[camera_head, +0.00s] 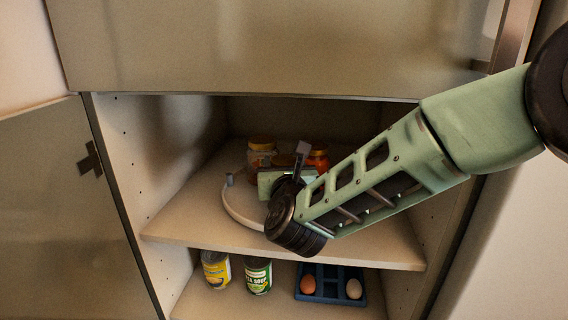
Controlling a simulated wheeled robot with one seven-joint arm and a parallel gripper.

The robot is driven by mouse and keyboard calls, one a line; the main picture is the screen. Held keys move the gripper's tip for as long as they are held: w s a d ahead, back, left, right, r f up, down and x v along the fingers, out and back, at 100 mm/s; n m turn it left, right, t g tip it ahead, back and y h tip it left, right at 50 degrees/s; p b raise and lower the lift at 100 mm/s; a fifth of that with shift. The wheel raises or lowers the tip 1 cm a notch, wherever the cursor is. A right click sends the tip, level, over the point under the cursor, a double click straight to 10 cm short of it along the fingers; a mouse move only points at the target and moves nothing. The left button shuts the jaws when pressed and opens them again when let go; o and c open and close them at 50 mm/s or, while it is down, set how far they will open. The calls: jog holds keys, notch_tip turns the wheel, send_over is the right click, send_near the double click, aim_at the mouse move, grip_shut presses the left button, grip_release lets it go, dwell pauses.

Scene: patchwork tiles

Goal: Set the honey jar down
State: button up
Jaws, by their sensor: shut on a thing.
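My gripper (286,164) reaches into the open cabinet over the upper shelf, mostly hidden by its own wrist. It is shut on a brownish jar (284,160), which I take to be the honey jar. Only a small part of that jar shows between the gripper parts. I cannot tell whether its base touches the surface below. A jar with a yellow lid (262,157) stands just left of it. An orange-red jar (319,160) stands just right, partly covered by my gripper.
A pale curved rim (237,209) lies on the upper shelf (185,219). The shelf's left side is bare. Two cans, yellow-blue (216,270) and green (258,276), and a blue tray (331,297) with two eggs stand on the lower shelf. The cabinet door (65,210) is open at left.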

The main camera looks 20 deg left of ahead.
jog(key=o, duration=1.4)
jog(key=shift+c, duration=0.2)
jog(key=shift+r+p, duration=0.15)
jog(key=shift+p, duration=0.25)
jog(key=b+v, duration=0.2)
jog(key=v, duration=0.1)
jog(key=b+v, duration=0.2)
jog(key=v, duration=0.2)
jog(key=b+v, duration=0.2)
jog(key=v, duration=0.1)
jog(key=shift+s+d+f, duration=0.15)
jog(key=shift+s+f, duration=0.1)
jog(key=shift+s, duration=0.05)
jog(key=shift+s+d+r, duration=0.15)
jog(key=shift+s+d, duration=0.2)
jog(key=shift+s, duration=0.25)
